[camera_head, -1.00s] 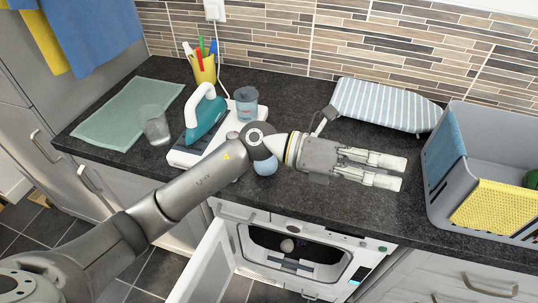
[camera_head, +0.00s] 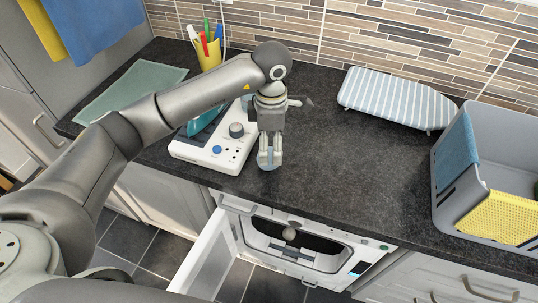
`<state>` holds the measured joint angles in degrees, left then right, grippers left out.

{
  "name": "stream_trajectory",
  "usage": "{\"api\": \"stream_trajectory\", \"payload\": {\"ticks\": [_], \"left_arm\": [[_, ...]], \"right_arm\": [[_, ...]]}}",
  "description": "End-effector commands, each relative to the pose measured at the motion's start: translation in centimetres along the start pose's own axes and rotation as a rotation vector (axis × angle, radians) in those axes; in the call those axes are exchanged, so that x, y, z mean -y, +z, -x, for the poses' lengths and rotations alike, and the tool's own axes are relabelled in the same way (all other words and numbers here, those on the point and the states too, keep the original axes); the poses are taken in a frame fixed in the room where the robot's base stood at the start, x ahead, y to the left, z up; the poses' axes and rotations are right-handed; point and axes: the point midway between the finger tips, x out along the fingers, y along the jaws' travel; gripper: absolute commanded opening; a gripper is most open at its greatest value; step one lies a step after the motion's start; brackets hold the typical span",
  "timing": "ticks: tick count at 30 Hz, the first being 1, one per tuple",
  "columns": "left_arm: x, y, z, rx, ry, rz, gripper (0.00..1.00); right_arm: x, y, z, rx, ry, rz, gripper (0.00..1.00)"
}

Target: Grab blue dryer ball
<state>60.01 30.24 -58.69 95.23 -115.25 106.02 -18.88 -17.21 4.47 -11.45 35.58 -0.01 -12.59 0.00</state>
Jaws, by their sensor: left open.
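The blue dryer ball (camera_head: 269,167) sits on the dark worktop near its front edge, just right of the white iron station. It is mostly hidden behind my left gripper; only bits of blue show around the fingertips. My left gripper (camera_head: 269,159) points down over the ball with its fingers open, one on each side as seen here. I cannot tell whether the fingers touch it. My right gripper is out of view.
The white iron station (camera_head: 203,157) is close on the left. A striped ironing board (camera_head: 395,98) lies at the back right, and a grey basket (camera_head: 478,165) stands at the right. The worktop between is clear. Below, an appliance door (camera_head: 208,262) hangs open, with a pale ball (camera_head: 290,234) at its opening.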

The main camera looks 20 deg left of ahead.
Motion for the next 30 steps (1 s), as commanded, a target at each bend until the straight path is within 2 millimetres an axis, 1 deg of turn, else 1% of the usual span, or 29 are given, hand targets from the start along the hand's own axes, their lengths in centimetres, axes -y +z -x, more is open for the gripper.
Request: {"api": "stream_trajectory", "payload": {"ticks": [4, 6, 11, 12, 15, 18, 23, 26, 30], "left_arm": [[0.1, 0.0, -0.9, 0.001, -0.002, 0.0, 0.76], [0.1, 0.0, -1.5, 0.001, -0.004, 0.0, 0.76], [0.0, -0.2, -3.7, 0.001, -0.006, 0.0, 0.76], [0.0, -0.2, -4.5, 0.001, -0.005, 0.0, 0.76], [0.0, -0.2, -5.5, 0.002, -0.004, 0.0, 0.76], [-0.1, -0.2, -6.0, 0.003, 0.0, -0.001, 0.76], [-0.1, -0.2, -6.0, 0.003, 0.0, -0.001, 0.76], [-0.1, -0.2, -6.0, 0.003, 0.0, -0.001, 0.66], [-0.1, -0.1, -6.0, 0.003, 0.0, -0.001, 0.48]], "right_arm": [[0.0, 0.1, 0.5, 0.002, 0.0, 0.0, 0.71], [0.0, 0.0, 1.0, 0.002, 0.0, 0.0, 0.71], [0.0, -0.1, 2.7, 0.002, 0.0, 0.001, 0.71], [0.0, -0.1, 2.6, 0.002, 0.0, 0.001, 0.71], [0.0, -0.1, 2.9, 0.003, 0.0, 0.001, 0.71], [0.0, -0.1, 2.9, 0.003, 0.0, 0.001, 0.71], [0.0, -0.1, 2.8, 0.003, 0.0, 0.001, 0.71], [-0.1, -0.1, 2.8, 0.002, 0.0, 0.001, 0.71], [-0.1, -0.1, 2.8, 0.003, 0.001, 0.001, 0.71]]}}
